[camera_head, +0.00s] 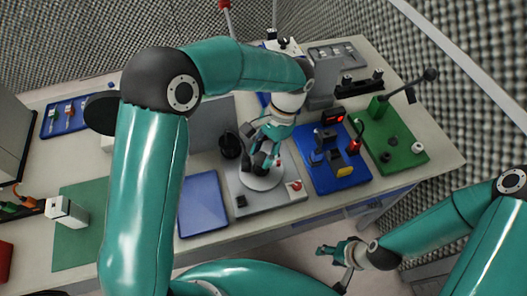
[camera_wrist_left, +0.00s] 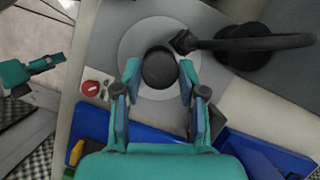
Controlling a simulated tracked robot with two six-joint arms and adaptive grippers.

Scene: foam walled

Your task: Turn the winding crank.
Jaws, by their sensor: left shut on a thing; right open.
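A pale round disc (camera_head: 262,182) sits on a grey base plate with a red button. In the left wrist view a dark round knob (camera_wrist_left: 158,68) stands over the disc (camera_wrist_left: 128,48); it appears to be the winding crank's handle. My left gripper (camera_head: 262,163) reaches down over the disc. Its two fingers (camera_wrist_left: 160,80) lie on either side of the knob and are shut on it. In the head view the gripper hides most of the knob. My right gripper (camera_head: 340,252) is open and empty, off the table's front edge; it also shows in the left wrist view (camera_wrist_left: 48,66).
A black bent arm (camera_wrist_left: 250,43) on a round base reaches over the disc's edge, close to the knob. A blue fixture board (camera_head: 345,178) and a green board (camera_head: 405,150) stand to the right. A blue mat (camera_head: 203,203) lies to the left.

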